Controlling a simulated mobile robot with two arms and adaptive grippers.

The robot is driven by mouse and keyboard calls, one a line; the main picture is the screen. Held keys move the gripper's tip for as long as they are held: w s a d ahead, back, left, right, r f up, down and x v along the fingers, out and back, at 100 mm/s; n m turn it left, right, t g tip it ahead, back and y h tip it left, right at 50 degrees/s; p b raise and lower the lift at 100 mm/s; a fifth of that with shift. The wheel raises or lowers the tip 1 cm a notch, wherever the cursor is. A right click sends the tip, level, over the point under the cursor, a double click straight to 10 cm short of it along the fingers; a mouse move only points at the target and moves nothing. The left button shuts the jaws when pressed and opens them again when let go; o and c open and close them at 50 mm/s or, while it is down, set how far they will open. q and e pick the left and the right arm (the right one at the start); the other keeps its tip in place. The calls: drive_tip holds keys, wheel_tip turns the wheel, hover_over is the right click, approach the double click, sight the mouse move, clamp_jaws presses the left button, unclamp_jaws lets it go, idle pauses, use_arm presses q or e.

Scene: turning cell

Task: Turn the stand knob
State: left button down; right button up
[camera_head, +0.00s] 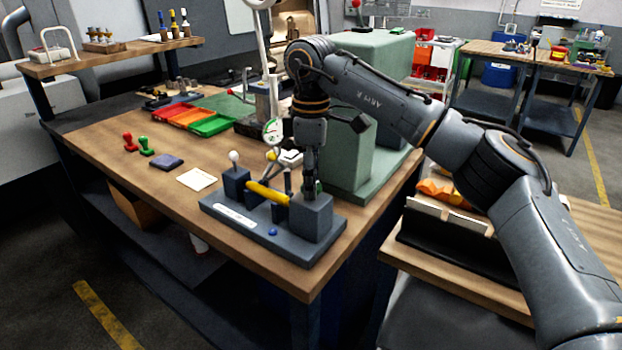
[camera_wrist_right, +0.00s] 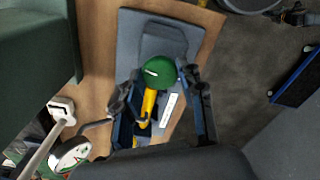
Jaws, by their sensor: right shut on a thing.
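The grey stand (camera_head: 290,248) is at the front of the wooden bench in the head view, with posts, a yellow bar (camera_head: 266,194) and a white label. My right gripper (camera_head: 311,184) points down at the stand's right block. In the right wrist view, a round green knob (camera_wrist_right: 160,72) sits between the two fingers, with the yellow bar below it. My right gripper is shut on this green knob, which is mostly hidden behind the fingers in the head view. My left gripper is in neither view.
A dial gauge (camera_head: 272,131) stands just behind the stand, and a green machine body (camera_head: 349,160) is close by on the right. Red and green bins (camera_head: 186,117), red and green stamp-like pieces and a pale note (camera_head: 197,179) lie to the left. Bench space left of the stand is fairly clear.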

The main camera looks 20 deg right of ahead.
idle(0.3)
drive_tip(key=o, duration=1.2)
drive_tip(key=shift+r, duration=0.1)
wheel_tip(320, 180, up, 12)
drive_tip(key=shift+f, duration=0.1)
